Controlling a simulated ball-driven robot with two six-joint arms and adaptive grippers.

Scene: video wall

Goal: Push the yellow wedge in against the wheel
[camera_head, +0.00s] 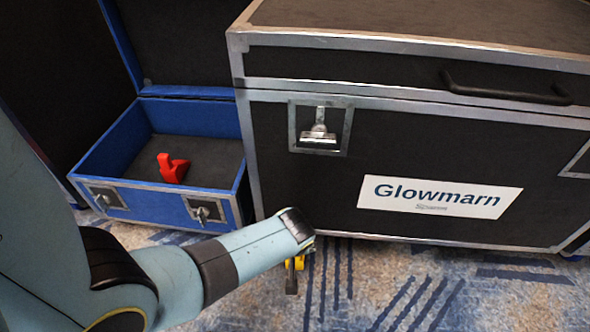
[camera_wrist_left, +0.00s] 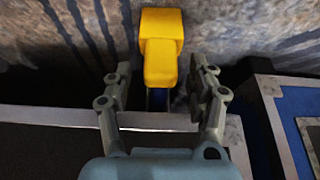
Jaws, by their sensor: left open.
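The yellow wedge (camera_wrist_left: 162,40) is on the patterned carpet in the left wrist view, ahead of and between the two fingers of my left gripper (camera_wrist_left: 163,76). The fingers are spread, and I see a gap on each side of the wedge. In the head view only small yellow parts (camera_head: 299,262) show past the end of my left arm, near the foot of the big black case (camera_head: 300,180). My right gripper is not in view.
An open blue-lined case (camera_head: 105,150) stands to the left of the black case, with a red block (camera_head: 172,168) inside. The black case has a metal latch, a handle and a "Glowmarn" label (camera_head: 440,197). Carpet (camera_head: 400,290) is clear in front.

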